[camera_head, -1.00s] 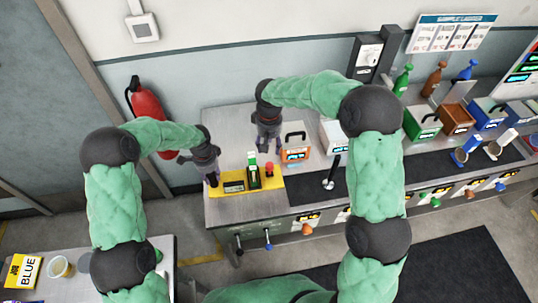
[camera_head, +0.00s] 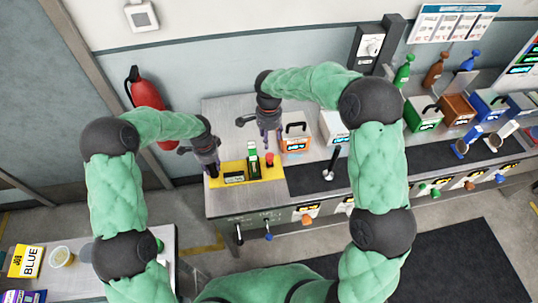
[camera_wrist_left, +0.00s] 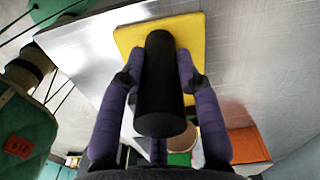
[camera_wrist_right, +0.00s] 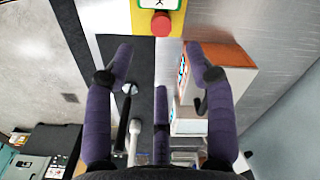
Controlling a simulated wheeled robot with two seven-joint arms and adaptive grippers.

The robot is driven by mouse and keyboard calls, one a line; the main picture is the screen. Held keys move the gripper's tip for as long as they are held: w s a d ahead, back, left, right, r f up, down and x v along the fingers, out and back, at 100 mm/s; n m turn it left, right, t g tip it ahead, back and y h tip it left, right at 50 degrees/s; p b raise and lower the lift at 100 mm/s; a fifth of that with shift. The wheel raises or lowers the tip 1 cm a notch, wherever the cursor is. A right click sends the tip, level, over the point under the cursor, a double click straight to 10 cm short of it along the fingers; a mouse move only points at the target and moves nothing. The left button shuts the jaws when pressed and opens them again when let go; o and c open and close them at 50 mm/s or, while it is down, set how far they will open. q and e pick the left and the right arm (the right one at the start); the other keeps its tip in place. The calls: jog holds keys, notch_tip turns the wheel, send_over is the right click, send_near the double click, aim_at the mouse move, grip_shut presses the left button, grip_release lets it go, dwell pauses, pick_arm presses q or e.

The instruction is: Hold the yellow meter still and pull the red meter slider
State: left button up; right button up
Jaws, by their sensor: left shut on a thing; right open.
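The yellow meter (camera_head: 232,180) lies on the left end of the grey bench, with a small display, a green and white block (camera_head: 253,161) and a red knob (camera_head: 269,159) at its right end. My left gripper (camera_head: 212,173) is shut on the meter's black post (camera_wrist_left: 160,85), fingers on both sides of it in the left wrist view. My right gripper (camera_head: 264,142) is open and empty above the bench, just behind the red knob. In the right wrist view, the knob (camera_wrist_right: 161,23) lies beyond the open fingertips (camera_wrist_right: 158,62), apart from them.
An orange-fronted box with a handle (camera_head: 296,141) stands close right of my right gripper, with a white box (camera_head: 333,127) beyond. A black lever (camera_head: 330,168) rises from the dark mat. Coloured boxes and bottles stand further right. A fire extinguisher (camera_head: 146,95) hangs on the wall.

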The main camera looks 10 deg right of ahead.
aim_at(269, 156)
notch_tip(269, 156, down, 12)
jog(key=shift+r, duration=0.1)
dwell(0.4)
jog(key=shift+c, duration=0.3)
grip_shut()
